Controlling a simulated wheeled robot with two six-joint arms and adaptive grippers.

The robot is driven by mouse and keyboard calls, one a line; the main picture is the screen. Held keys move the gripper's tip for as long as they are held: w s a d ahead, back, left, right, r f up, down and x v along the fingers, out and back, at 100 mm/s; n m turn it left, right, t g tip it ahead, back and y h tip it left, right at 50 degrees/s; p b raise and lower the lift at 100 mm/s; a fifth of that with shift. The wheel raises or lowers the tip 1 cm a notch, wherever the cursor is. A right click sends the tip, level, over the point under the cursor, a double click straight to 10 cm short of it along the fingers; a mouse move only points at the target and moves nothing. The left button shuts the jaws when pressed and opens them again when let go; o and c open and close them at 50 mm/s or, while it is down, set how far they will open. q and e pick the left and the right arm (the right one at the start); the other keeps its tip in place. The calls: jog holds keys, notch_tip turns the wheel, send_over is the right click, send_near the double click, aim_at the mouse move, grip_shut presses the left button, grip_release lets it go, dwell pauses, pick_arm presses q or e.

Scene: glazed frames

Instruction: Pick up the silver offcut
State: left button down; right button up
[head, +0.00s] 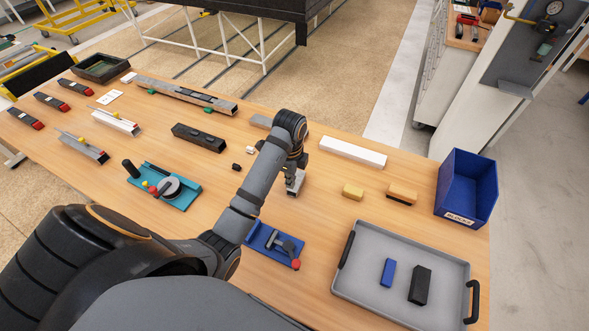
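A short silver-grey piece, which looks like the silver offcut (298,182), is on or just above the wooden table near the middle of the head view. My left gripper (292,174) points down right at it, with its dark fingers overlapping its upper part. The fingers are small and partly hidden by the wrist, so I cannot tell whether they are closed on it. My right gripper is not in view.
A white bar (352,152), yellow block (353,192) and orange block (402,193) lie to the right. A blue fixture (262,238) is in front; a teal fixture (187,196) is left.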

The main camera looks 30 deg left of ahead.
pick_arm(q)
jog(key=s, duration=0.1)
jog(key=s+d+r+p, duration=0.1)
jog(key=s+r, duration=0.1)
jog(key=s, duration=0.1)
jog(key=shift+d+p, duration=0.15)
jog(key=shift+p, duration=0.2)
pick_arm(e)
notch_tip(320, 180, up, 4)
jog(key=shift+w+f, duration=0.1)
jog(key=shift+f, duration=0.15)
pick_arm(q)
jog(key=shift+c, duration=2.1)
grip_release()
